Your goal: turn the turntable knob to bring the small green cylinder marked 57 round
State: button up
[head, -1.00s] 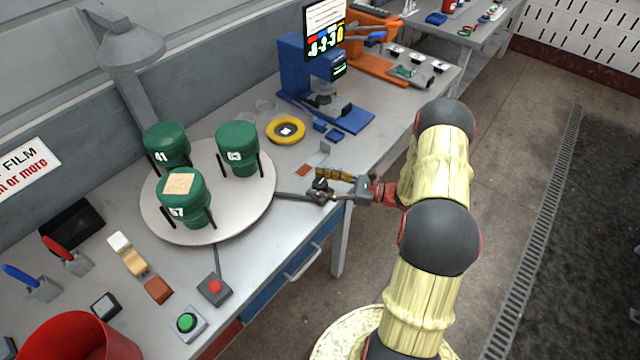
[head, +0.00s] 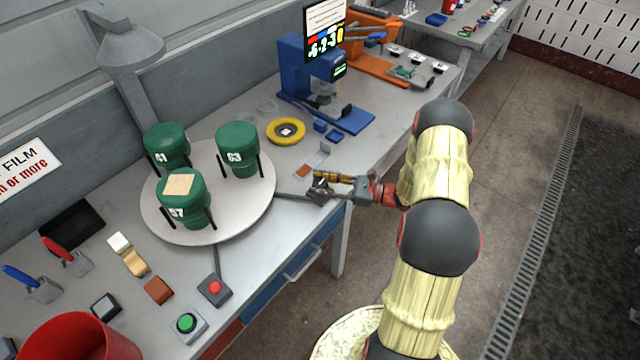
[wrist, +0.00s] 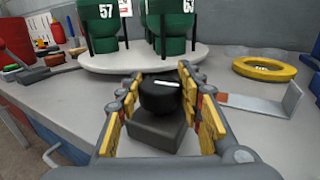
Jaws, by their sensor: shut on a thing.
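The green cylinder marked 57 (head: 184,198) stands upright at the front of the round grey turntable (head: 240,215), with a tan square on its top. It also shows in the wrist view (wrist: 102,28), its top cut off. Two similar green cylinders, marked 61 (head: 166,143) and 63 (head: 238,150), stand behind it. My gripper (wrist: 160,100) is shut on the black knob (wrist: 160,97), one finger on each side. The knob has a white mark and sits on a dark block (wrist: 148,138) to the right of the turntable. In the head view the fingers mostly hide the knob.
A yellow ring (head: 286,131) and a blue machine (head: 300,70) stand beyond the turntable. A red button (head: 214,287), a green button (head: 187,322) and a red bin (head: 80,340) are at the front. My arm reaches over the table's right edge.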

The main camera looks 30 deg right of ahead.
jog(key=shift+n+g+y, duration=0.4)
jog(key=shift+n, duration=0.1)
jog(key=shift+g+y, duration=0.3)
jog(key=shift+g, duration=0.1)
jog(key=shift+n+g+y+b, duration=0.45)
jog(key=shift+n+g+y, duration=0.2)
jog(key=shift+n+g, duration=0.55)
jog(key=shift+n+g+y+b, duration=0.4)
jog(key=shift+n+g+y, duration=0.35)
jog(key=shift+g, duration=0.75)
jog(key=shift+c, duration=0.2)
jog(key=o, duration=1)
jog(key=shift+o, duration=0.6)
jog(key=shift+d, duration=0.1)
jog(key=v, duration=1.2)
jog(key=shift+s+r, duration=0.1)
jog(key=shift+s, duration=0.05)
